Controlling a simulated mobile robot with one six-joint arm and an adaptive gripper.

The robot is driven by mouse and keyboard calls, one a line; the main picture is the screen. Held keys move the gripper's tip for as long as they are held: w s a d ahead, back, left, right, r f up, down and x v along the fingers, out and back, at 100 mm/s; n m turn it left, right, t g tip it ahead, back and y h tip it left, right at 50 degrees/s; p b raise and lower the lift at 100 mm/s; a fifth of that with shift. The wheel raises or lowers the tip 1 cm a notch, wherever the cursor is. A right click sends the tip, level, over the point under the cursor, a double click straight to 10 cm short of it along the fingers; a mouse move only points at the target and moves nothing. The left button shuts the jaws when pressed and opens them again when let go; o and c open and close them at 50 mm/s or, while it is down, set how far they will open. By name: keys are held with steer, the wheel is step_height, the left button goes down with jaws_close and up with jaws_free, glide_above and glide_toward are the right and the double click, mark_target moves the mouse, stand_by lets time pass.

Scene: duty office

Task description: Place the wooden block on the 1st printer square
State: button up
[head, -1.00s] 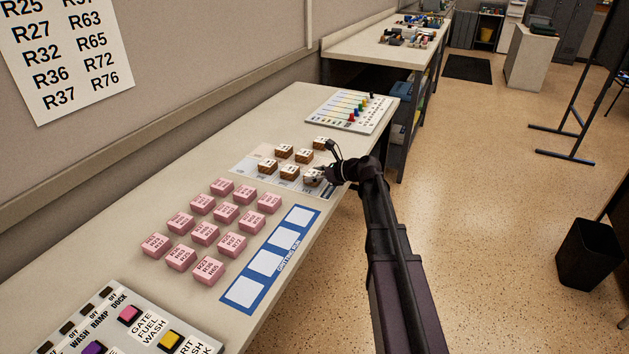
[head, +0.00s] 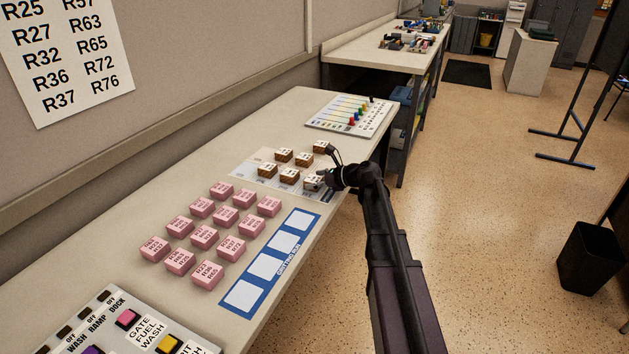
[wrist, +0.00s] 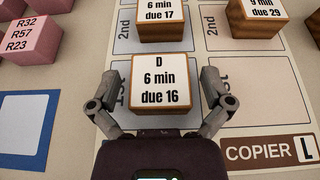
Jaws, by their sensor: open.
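A wooden block with a white top reading "D 6 min due 16" (wrist: 160,82) sits between the fingers of my gripper (wrist: 158,103) in the wrist view. The gripper is open, one finger on each side of the block; I cannot tell whether they touch it. The block stands on the left column's 1st square (wrist: 122,85), which it largely covers. That column's name is hidden by my gripper. The right column's 1st square (wrist: 255,90) is bare, above a "COPIER" label (wrist: 262,152). In the head view, my gripper (head: 325,179) is at the block (head: 313,181) near the desk's front edge.
Other wooden blocks stand close by, including one on the left 2nd square (wrist: 160,18) and one on the right 2nd square (wrist: 255,15). Pink blocks (head: 204,236) and a blue strip with white squares (head: 270,262) lie nearer. A slider board (head: 350,112) is farther back.

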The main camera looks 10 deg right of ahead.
steer(key=shift+r, duration=0.1)
steer(key=shift+r, duration=0.15)
steer(key=p+v, duration=0.4)
steer(key=v, duration=0.8)
steer(key=shift+p, duration=0.4)
